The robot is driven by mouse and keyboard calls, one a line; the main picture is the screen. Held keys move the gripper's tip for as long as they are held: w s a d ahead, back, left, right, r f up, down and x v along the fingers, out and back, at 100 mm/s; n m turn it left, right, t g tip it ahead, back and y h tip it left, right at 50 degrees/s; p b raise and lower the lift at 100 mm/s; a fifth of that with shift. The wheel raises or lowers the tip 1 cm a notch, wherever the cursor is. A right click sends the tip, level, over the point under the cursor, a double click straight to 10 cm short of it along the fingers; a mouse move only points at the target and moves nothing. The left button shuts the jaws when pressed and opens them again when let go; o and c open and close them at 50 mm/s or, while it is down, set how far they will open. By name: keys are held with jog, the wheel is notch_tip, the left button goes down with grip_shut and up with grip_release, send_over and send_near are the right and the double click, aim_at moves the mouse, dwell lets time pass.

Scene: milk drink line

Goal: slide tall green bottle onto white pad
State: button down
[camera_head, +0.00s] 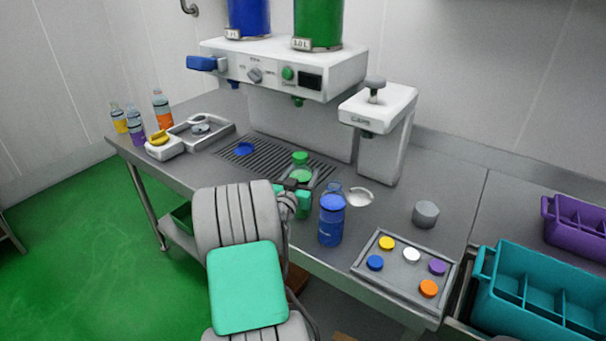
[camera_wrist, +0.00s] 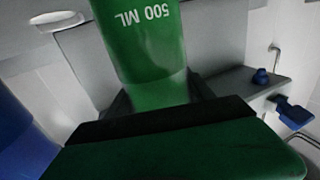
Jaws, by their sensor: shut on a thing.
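The tall green bottle (camera_head: 301,174) stands near the front right end of the dark drip grate, its lower part hidden behind my gripper. In the wrist view the green bottle (camera_wrist: 142,45) fills the middle, with "500 ML" upside down. My gripper (camera_head: 296,191) is shut on it; its dark fingers (camera_wrist: 160,102) are on both sides of the bottle in the wrist view. The round white pad (camera_head: 362,197) lies on the counter to the right, in front of the white capping stand. A pale disc, likely this pad (camera_wrist: 57,18), shows at the wrist view's upper left.
A blue bottle (camera_head: 331,222) stands close to the right of my gripper, in front of the pad. A grey cylinder (camera_head: 425,214) and a tray of coloured caps (camera_head: 400,281) are farther right. The dispenser (camera_head: 290,70) overhangs the grate (camera_head: 262,158).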

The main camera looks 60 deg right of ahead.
jog(key=shift+s+d+b, duration=0.3)
jog(key=shift+s+d, duration=0.5)
jog(key=shift+w+a+b, duration=0.65)
jog(key=shift+w+b, duration=0.05)
jog(key=shift+b, duration=0.25)
jog(key=shift+a, duration=0.1)
jog(key=shift+b, duration=0.4)
jog(key=shift+r, duration=0.1)
jog(key=shift+c, duration=1.5)
grip_release()
